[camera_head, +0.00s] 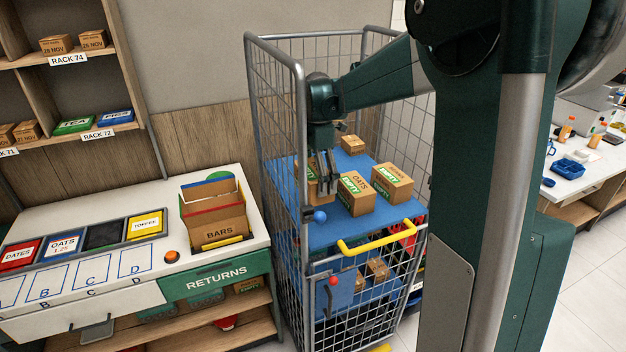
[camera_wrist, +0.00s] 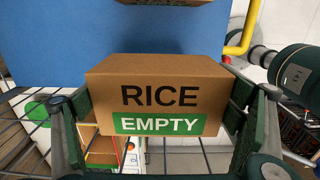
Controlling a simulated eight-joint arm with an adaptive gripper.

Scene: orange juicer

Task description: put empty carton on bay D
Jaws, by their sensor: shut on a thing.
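A brown carton marked RICE with a green EMPTY label (camera_wrist: 160,97) sits between both fingers of my gripper (camera_wrist: 158,112) in the wrist view. In the head view my gripper (camera_head: 323,172) is over the left part of the trolley's blue top shelf, and the held carton (camera_head: 317,192) is partly hidden behind the fingers. Whether it touches the shelf I cannot tell. Bay D (camera_head: 135,263) is a blue-outlined square on the white counter, at the right end of the row of lettered bays, and looks bare.
The wire trolley (camera_head: 300,75) surrounds the blue shelf (camera_head: 360,200). An OATS carton (camera_head: 356,194), another EMPTY carton (camera_head: 392,182) and a small box (camera_head: 352,144) stand there. A yellow handle (camera_head: 380,240) crosses the front. A BARS box (camera_head: 218,225) and orange button (camera_head: 171,256) are near bay D.

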